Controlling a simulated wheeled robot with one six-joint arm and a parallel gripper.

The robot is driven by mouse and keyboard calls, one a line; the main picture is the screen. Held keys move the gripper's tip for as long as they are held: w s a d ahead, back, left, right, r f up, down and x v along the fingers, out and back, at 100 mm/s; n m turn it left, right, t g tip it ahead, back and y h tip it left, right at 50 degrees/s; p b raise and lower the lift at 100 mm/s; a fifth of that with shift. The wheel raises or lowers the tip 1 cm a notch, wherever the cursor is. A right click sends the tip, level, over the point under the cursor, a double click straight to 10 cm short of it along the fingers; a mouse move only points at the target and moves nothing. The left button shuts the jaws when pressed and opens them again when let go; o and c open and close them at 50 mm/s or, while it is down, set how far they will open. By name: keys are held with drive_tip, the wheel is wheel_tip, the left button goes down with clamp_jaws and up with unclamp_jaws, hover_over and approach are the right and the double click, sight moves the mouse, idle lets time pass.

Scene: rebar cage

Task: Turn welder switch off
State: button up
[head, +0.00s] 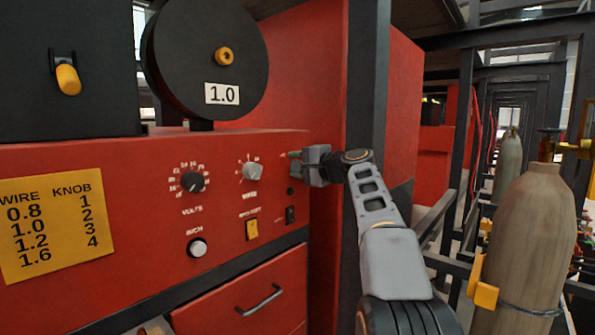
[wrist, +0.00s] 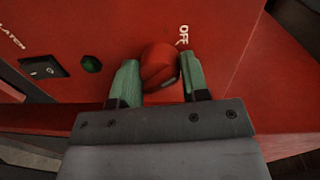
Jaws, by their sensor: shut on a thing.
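The welder is a red panel (head: 130,175) in the head view. Its switch is a red rotary knob (wrist: 160,64) in the wrist view, with a white OFF label (wrist: 183,36) just above and to its right. My gripper (wrist: 160,80) is shut on the red knob, one green finger on each side. In the head view my gripper (head: 294,161) reaches the right edge of the panel, and it hides the knob there. A dark green lamp (wrist: 91,64) sits left of the knob.
The panel also carries a volts dial (head: 192,182), a grey-white dial (head: 252,171), an inch button (head: 197,247) and a black rocker (wrist: 44,69). A black wire reel (head: 190,60) stands above. A dark post (head: 367,80) stands close behind my arm. A gas cylinder (head: 525,240) is at right.

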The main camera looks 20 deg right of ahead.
drive_tip(key=shift+n, duration=0.6)
drive_tip(key=shift+n+b, duration=0.3)
drive_tip(key=shift+b, duration=0.05)
drive_tip(key=o, duration=0.9)
drive_tip(key=b+v, duration=0.3)
drive_tip(key=v, duration=1.1)
drive_tip(key=shift+a, duration=0.15)
